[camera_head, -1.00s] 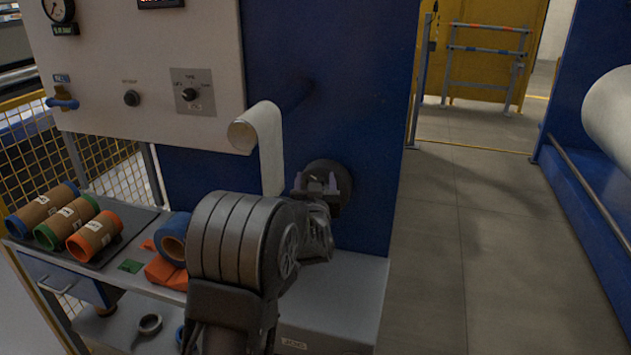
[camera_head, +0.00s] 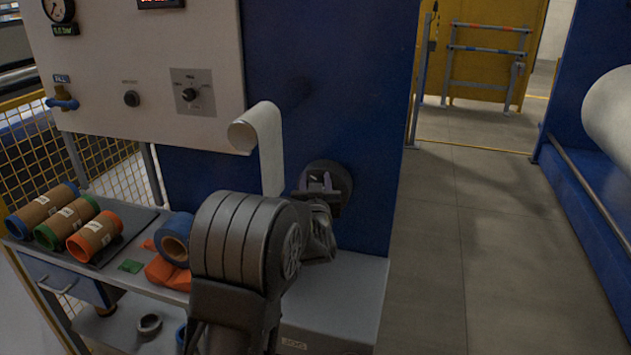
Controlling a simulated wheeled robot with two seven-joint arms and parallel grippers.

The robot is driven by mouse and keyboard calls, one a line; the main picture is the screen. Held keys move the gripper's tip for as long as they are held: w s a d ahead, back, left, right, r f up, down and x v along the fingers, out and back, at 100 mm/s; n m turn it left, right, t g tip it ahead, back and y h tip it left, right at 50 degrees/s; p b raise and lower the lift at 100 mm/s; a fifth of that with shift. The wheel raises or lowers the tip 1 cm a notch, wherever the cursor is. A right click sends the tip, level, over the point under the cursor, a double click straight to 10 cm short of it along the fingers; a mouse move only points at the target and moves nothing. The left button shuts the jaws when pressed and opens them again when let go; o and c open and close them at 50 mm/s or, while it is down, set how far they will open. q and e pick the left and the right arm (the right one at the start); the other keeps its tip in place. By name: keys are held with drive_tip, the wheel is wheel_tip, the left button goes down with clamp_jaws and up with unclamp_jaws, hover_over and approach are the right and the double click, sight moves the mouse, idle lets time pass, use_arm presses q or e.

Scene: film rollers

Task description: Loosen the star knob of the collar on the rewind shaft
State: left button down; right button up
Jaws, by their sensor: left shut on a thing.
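The dark round collar on the rewind shaft (camera_head: 343,177) stands out from the blue machine face, right of the hanging white web. My left gripper (camera_head: 320,182) is in front of it, with its arm coming up from below. Its fingers are shut on a small part at the front of the collar, which I take to be the star knob. The gripper mostly hides the knob, so its shape and how tight it is cannot be told. My right gripper is not in view.
A white web (camera_head: 268,140) hangs just left of the collar. Several cardboard cores lie on a dark mat (camera_head: 125,245) at left. The floor at right is clear.

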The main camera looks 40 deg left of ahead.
use_arm(q)
drive_tip(key=shift+d+r+n+g+y+p, duration=0.1)
drive_tip(key=shift+r+n+g+y+p, duration=0.05)
drive_tip(key=shift+n+g+y+p, duration=1.9)
drive_tip(key=shift+n+g+y, duration=0.65)
drive_tip(key=shift+g, duration=0.5)
drive_tip(key=shift+n+g+y+p, duration=0.55)
drive_tip(key=shift+n+g, duration=0.45)
drive_tip(key=shift+g, duration=0.5)
drive_tip(key=c, duration=0.8)
unclamp_jaws()
